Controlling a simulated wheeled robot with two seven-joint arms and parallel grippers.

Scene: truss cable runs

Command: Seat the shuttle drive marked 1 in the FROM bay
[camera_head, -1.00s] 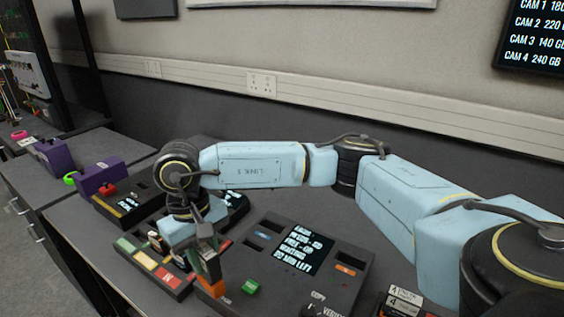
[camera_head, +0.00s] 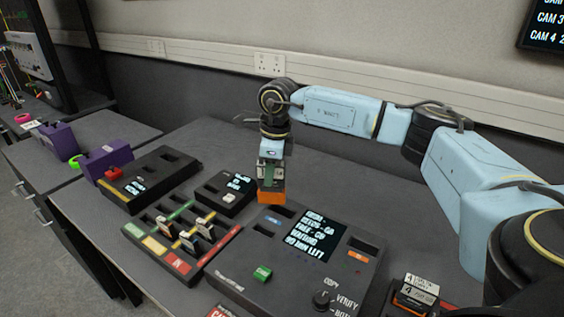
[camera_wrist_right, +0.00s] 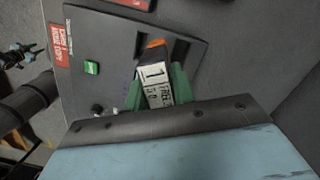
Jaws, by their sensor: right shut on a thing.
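My right gripper (camera_head: 271,174) is shut on the shuttle drive (camera_head: 271,193), a dark block with an orange end. It holds the drive over the far left part of the dark console. In the right wrist view, the drive's white label (camera_wrist_right: 156,84) shows a 1 between the green fingers of the right gripper (camera_wrist_right: 157,92). The console (camera_head: 235,272) has one slot by a blue label (camera_head: 273,222) and one by an orange label (camera_head: 357,255). I cannot read which is FROM. The drive appears above the console, apart from the slots. My left gripper is not in view.
A rack with coloured strips (camera_head: 155,245) holds several drives left of the console. A small screen unit (camera_head: 226,191) and another dark unit (camera_head: 150,178) stand behind it. The console carries a green button (camera_head: 262,273) and a knob (camera_head: 322,298). Labelled blocks (camera_head: 415,292) sit at right.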

